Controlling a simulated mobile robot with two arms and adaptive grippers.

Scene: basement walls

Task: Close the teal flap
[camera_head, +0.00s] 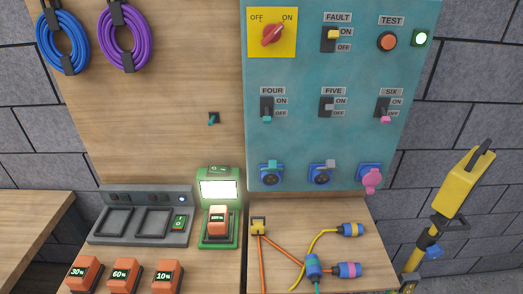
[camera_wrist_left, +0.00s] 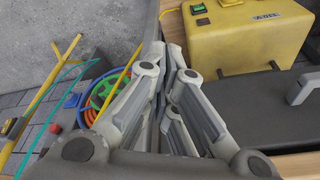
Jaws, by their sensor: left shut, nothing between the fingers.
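The teal flap (camera_head: 273,165) is at the left blue socket (camera_head: 270,178) on the lower edge of the teal panel (camera_head: 300,145). It stands raised at the top of that socket, and the round socket face shows below it. My left gripper (camera_wrist_left: 166,50) shows only in the left wrist view, with its fingers shut and nothing between them. It is away from the flap, which is not in that view. My right gripper is in neither view.
A grey flap (camera_head: 331,164) stands at the middle socket; a pink flap (camera_head: 371,177) is at the right one. Plugs and cables (camera_head: 312,265) lie on the bench below. A yellow box (camera_wrist_left: 245,38) and grey case (camera_wrist_left: 265,105) are near my left gripper.

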